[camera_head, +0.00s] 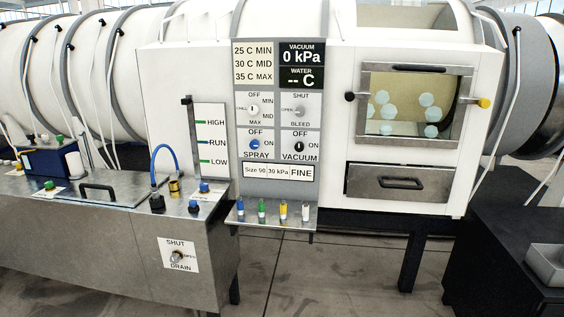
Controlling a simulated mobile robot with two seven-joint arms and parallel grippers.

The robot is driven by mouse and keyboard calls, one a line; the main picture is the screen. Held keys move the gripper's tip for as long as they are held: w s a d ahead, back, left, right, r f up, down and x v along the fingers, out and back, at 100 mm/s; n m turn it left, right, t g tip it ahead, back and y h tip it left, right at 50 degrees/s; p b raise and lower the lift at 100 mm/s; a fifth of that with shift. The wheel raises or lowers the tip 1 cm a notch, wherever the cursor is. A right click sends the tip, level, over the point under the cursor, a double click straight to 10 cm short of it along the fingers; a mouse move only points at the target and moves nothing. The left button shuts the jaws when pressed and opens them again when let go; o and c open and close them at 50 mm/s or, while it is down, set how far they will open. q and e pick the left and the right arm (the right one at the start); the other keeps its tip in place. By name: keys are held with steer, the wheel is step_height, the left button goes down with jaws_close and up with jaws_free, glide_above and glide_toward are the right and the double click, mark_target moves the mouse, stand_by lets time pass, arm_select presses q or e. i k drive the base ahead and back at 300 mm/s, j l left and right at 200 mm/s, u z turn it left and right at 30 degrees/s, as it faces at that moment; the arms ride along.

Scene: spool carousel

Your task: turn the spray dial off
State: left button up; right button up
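The spray dial (254,144) is a small blue knob on the grey control panel (286,171) in the middle of the head view. OFF is printed above it, ON to its right and SPRAY below it. The knob is too small to tell for sure where its pointer sets. The black vacuum dial (299,147) sits just to its right, with its own OFF and ON marks. Neither of my grippers shows in the view, and nothing covers the spray dial.
A ledge (271,215) with several coloured pegs juts out below the panel. A steel tank (110,235) with a blue hose (164,147) stands at left, a dark table (508,262) at right.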

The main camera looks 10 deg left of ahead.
mark_target(255, 143)
steer(key=i+j, duration=0.3)
steer(key=j, duration=0.15)
steer(key=i+j, duration=0.3)
steer(key=j, duration=0.15)
steer(key=i+j, duration=0.6)
steer(key=j, duration=0.25)
steer(key=i+j, duration=0.25)
steer(key=j, duration=0.2)
steer(key=i+z, duration=0.05)
